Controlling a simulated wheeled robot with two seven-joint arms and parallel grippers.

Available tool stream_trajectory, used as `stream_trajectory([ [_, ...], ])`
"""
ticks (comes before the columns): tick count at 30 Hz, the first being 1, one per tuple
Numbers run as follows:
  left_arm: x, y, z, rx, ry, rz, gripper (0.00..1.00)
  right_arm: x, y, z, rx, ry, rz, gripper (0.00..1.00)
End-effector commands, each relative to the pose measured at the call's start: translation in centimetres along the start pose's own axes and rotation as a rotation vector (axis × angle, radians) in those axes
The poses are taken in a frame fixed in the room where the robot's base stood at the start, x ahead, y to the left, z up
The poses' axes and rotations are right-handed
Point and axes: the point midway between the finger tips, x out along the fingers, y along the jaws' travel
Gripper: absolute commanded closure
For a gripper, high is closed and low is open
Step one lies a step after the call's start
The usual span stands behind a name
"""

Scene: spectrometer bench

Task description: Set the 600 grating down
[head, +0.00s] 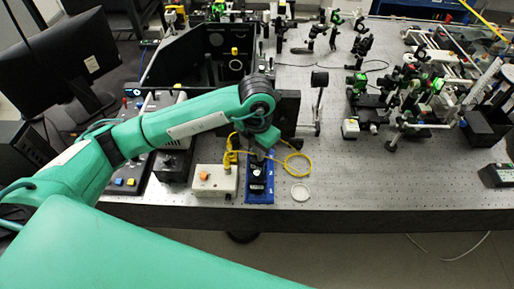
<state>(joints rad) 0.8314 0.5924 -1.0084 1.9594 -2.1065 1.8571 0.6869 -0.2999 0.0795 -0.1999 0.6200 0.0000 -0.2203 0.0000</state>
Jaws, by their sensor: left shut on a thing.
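My left arm reaches in from the left, and its gripper (258,166) points down over a blue tray (249,198) near the front edge of the bench. The gripper is shut on a small dark piece, taken as the 600 grating (258,174), at the tray. The piece is small and partly covered by the gripper, so its label cannot be read, and whether it touches the tray cannot be told. My right gripper is not in view.
A white box with an orange button (213,180) stands just left of the tray. A yellow cable loop (297,173) and a white ring (300,192) lie to its right. An open black enclosure (180,62) is behind. Bare bench (350,185) lies further right.

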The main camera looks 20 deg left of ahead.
Motion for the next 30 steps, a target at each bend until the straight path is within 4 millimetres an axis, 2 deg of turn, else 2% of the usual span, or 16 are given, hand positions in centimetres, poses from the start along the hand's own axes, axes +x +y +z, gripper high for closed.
stream_trajectory([
  [5, 0.5, 0.0, 0.0, 0.0, 0.0, 0.0, 1.0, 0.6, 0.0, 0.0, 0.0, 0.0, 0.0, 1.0],
  [6, 0.3, 0.0, 0.0, 0.0, 0.0, 0.0, 0.76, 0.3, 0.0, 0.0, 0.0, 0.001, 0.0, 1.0],
  [8, 0.2, 0.0, 0.0, 0.0, 0.0, 0.0, 0.65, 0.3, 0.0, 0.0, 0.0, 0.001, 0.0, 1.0],
  [9, 0.2, 0.0, 0.0, 0.0, 0.0, 0.0, 0.62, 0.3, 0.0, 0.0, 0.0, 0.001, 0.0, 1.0],
  [20, -0.2, 0.0, 0.0, 0.0, 0.0, 0.0, 0.62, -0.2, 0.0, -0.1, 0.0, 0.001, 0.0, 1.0],
  [22, -0.7, 0.0, 0.1, 0.0, -0.003, 0.0, 0.62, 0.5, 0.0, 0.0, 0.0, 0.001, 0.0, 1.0],
  [30, -6.0, 0.0, 0.1, 0.002, -0.006, 0.0, 0.62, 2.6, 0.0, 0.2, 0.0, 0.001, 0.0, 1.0],
])
